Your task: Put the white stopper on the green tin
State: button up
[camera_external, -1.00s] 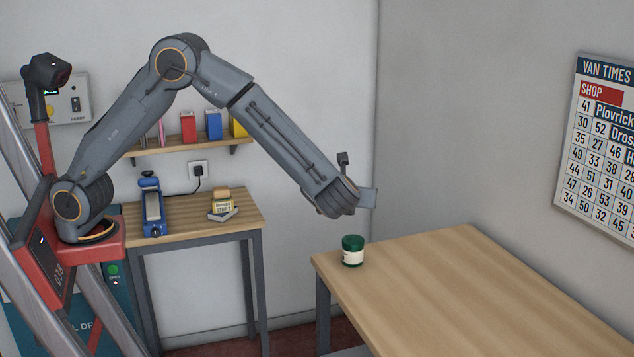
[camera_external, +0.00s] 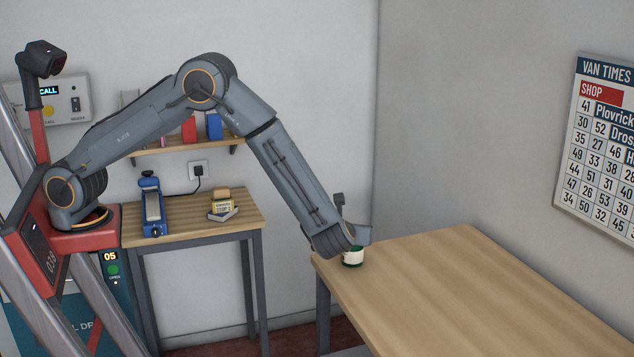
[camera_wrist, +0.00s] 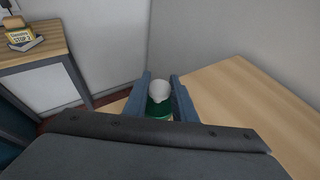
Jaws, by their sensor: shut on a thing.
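The green tin (camera_external: 353,259) with a pale label stands upright near the table's left corner, its top hidden behind my wrist in the external view. In the wrist view its green top (camera_wrist: 159,109) shows between my fingers. The white stopper (camera_wrist: 160,90) is round and pale. My gripper (camera_wrist: 160,94) is shut on it, one finger on each side. My gripper (camera_external: 358,236) is right at the tin's top in the external view. The stopper overlaps the tin's top in the wrist view; I cannot tell whether they touch.
The wooden table (camera_external: 480,290) is otherwise bare. A wall shelf (camera_external: 180,146) with small boxes is behind my arm. Walls stand behind the table.

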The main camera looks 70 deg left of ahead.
jog(key=shift+f, duration=0.15)
jog(key=o, duration=1)
